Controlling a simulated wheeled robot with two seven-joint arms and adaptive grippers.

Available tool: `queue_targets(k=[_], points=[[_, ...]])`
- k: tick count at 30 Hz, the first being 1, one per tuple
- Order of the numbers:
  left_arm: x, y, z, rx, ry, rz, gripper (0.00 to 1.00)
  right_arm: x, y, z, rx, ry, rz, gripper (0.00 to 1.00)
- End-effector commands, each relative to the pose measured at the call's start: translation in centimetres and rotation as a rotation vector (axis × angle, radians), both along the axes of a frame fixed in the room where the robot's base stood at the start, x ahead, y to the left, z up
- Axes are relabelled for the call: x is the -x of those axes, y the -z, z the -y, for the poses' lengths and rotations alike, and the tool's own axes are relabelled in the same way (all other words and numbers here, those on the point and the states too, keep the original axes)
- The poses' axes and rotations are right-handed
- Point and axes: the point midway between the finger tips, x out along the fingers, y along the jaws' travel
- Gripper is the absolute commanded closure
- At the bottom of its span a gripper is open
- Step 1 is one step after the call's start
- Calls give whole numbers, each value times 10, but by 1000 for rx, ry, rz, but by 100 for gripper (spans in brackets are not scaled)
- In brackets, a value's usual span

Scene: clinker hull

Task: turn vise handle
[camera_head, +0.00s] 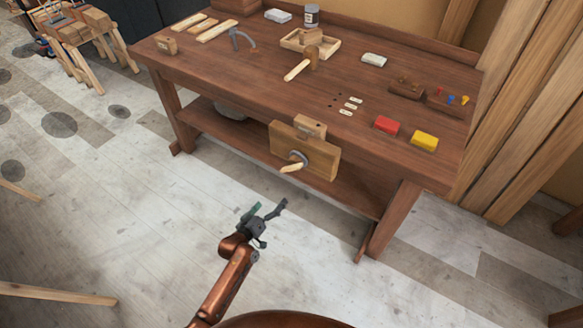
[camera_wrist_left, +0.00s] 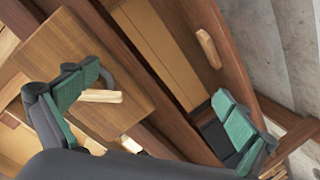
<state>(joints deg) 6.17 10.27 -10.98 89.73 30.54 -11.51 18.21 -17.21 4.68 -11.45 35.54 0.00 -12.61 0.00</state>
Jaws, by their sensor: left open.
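The vise (camera_head: 305,151) is a pair of wooden jaws on the front edge of the brown workbench. Its handle (camera_head: 292,167) is a light wooden bar on a round grey hub, sticking out from the vise's front face. My left gripper (camera_head: 269,208) is open and empty, in front of and below the handle, apart from it. In the left wrist view the vise board (camera_wrist_left: 95,60) is at left and the pale handle (camera_wrist_left: 100,96) shows beside the left green-padded finger. The gap between the fingers (camera_wrist_left: 160,115) holds nothing. My right gripper is out of view.
The floor in front is clear. A sawhorse (camera_head: 85,50) stands at far left.

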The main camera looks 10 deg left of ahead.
Motion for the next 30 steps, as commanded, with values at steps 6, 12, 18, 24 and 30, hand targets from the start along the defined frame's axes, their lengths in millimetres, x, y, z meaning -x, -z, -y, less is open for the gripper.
queue_targets(k=[6,12,18,24,30], points=[[-30,-109,27,138,41,157,0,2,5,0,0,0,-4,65],[-44,-124,35,160,48,179,0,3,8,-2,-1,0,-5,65],[-74,-122,46,159,48,176,0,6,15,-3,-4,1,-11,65],[-98,-122,55,156,48,175,0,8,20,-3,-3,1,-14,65],[-106,-123,57,156,47,175,0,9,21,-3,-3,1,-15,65]])
